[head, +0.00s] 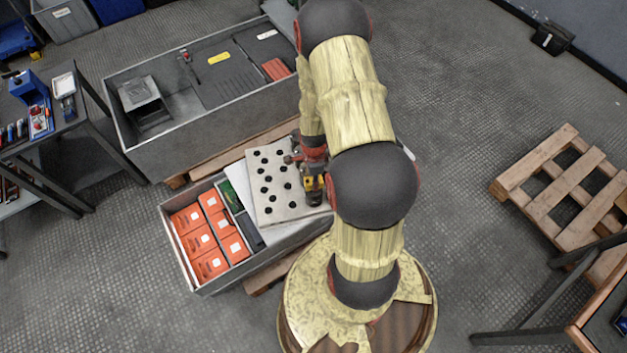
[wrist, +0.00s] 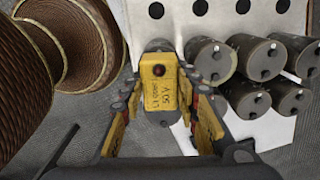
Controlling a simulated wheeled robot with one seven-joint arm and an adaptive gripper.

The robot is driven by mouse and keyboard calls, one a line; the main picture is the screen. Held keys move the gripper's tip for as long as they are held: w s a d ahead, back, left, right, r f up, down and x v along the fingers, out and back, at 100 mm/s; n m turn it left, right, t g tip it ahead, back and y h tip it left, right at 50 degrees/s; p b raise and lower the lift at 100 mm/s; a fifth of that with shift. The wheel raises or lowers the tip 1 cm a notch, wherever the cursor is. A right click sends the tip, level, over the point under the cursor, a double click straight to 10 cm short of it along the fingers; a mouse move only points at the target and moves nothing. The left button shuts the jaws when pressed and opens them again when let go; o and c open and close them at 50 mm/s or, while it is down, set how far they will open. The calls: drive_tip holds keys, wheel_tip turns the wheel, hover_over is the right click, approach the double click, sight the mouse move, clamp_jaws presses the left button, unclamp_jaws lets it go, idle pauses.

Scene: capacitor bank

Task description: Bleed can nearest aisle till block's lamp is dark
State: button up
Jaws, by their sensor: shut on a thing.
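My gripper (wrist: 158,118) is shut on a yellow bleed block (wrist: 157,92) marked "50 V". The block has a small round lamp (wrist: 158,69) on its face; it looks dark red, and I cannot tell whether it is lit. A grey can (wrist: 158,45) shows just behind the block; contact between them is hidden. In the head view, the yellow block (head: 311,184) is at the right edge of the white plate with black round spots (head: 258,205), and my arm covers most of the cans.
The plate lies over a grey crate (head: 198,290) holding orange boxes (head: 208,264). A larger grey bin (head: 160,160) stands behind it. A wooden pallet (head: 565,190) lies at right, and a workbench (head: 60,125) stands at left.

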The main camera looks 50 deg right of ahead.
drive_tip(key=shift+f+b, duration=0.45)
drive_tip(key=shift+f, duration=0.3)
idle(0.8)
drive_tip(key=o, duration=1.3)
wheel_tip(320, 180, up, 12)
